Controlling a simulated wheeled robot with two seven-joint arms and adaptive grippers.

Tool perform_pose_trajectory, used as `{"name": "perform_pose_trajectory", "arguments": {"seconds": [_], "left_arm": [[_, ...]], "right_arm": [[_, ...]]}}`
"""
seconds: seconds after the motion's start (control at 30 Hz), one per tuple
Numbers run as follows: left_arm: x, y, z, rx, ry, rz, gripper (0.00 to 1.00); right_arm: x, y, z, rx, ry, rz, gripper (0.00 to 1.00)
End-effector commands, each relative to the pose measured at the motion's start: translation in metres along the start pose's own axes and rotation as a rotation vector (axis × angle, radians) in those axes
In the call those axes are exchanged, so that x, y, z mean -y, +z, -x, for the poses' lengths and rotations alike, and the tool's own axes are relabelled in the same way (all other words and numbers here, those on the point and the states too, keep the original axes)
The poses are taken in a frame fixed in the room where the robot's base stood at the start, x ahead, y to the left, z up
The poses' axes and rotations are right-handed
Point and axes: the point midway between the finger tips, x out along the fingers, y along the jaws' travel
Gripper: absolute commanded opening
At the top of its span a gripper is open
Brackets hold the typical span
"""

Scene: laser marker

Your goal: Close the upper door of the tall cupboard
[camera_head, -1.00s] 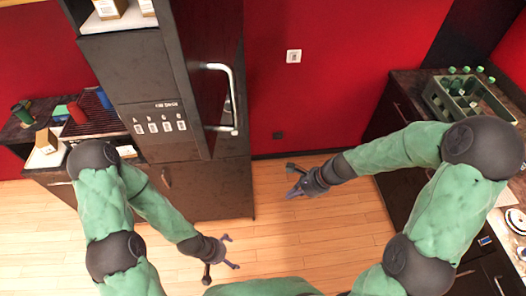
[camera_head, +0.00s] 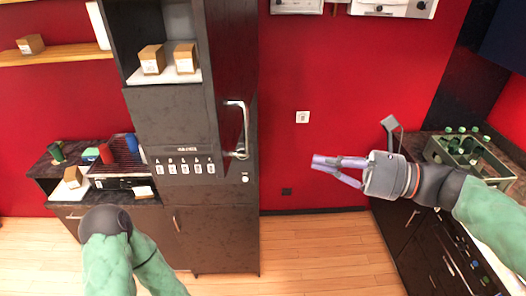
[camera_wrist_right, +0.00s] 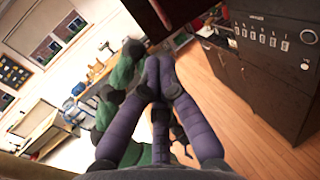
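The tall dark cupboard (camera_head: 165,105) stands left of centre in the head view. Its upper door (camera_head: 226,60) is open, swung out towards me and seen at a steep angle. The door has a metal bar handle (camera_head: 244,130). The upper compartment is exposed, with two small boxes (camera_head: 184,58) on a white shelf. My right gripper (camera_head: 316,163) is right of the door and handle, apart from them in the picture, fingers pointing left. In the right wrist view its purple fingers (camera_wrist_right: 159,65) converge with nothing visible between them. My left gripper is out of view; only that arm shows at lower left.
A low counter (camera_head: 62,190) with a grill and cups stands left of the cupboard. A dark counter with a green bottle crate (camera_head: 470,158) stands at right. White units hang on the red wall above. The wooden floor (camera_head: 320,250) between is clear.

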Motion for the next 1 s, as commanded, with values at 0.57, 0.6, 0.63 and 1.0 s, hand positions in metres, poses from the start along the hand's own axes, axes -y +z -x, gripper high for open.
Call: {"name": "perform_pose_trajectory", "arguments": {"seconds": [0.57, 0.6, 0.63, 1.0], "left_arm": [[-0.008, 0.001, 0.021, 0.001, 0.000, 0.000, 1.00], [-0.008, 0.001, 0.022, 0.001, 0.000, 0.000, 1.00], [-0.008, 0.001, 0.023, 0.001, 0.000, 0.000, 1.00], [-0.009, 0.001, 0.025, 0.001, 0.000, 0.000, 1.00]], "right_arm": [[-0.001, 0.000, -0.101, -0.003, 0.004, -0.002, 0.00], [-0.001, 0.000, -0.106, -0.004, 0.005, -0.002, 0.00], [-0.001, 0.000, -0.110, -0.004, 0.003, -0.001, 0.00], [0.000, -0.002, -0.125, -0.004, -0.001, 0.001, 0.00]]}}
